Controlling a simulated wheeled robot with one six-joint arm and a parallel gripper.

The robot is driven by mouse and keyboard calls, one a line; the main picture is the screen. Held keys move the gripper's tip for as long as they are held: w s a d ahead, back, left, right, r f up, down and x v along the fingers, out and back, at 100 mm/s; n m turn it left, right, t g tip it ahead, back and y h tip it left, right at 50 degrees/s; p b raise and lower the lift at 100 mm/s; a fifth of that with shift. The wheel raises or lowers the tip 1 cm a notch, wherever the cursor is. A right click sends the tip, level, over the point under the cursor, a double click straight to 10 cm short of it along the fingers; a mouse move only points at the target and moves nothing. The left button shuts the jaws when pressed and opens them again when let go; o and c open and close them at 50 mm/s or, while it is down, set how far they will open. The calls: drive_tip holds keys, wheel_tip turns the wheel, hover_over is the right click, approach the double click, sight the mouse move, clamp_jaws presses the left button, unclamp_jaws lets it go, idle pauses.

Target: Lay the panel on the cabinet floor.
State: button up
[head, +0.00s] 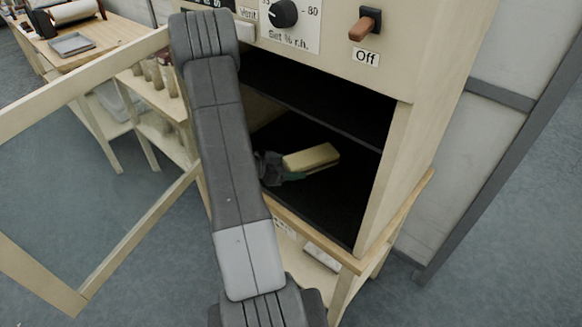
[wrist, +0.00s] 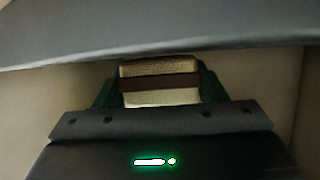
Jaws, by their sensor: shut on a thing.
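The panel (head: 311,157) is a small pale yellow block inside the cabinet (head: 420,75). My gripper (head: 284,170) is inside the cabinet, below the middle shelf, and shut on the panel. In the wrist view the panel (wrist: 160,97) sits between the two green fingers (wrist: 160,90) and shows a dark brown band across its middle. The cabinet floor (head: 335,205) is dark and lies below the panel. I cannot tell whether the panel touches the floor.
A dark shelf (head: 325,115) runs above my gripper; its grey edge (wrist: 160,52) crosses the wrist view. The cabinet's framed door (head: 135,235) stands open at the left. An orange-brown switch (head: 364,26) marked Off and a black dial (head: 284,13) are above the opening. The floor area right of the panel looks clear.

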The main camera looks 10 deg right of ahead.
drive_tip(key=shift+f, duration=0.2)
drive_tip(key=o, duration=0.9)
drive_tip(key=shift+o, duration=0.2)
drive_tip(key=shift+r, duration=0.1)
drive_tip(key=shift+r, duration=0.2)
drive_tip(key=v, duration=1.2)
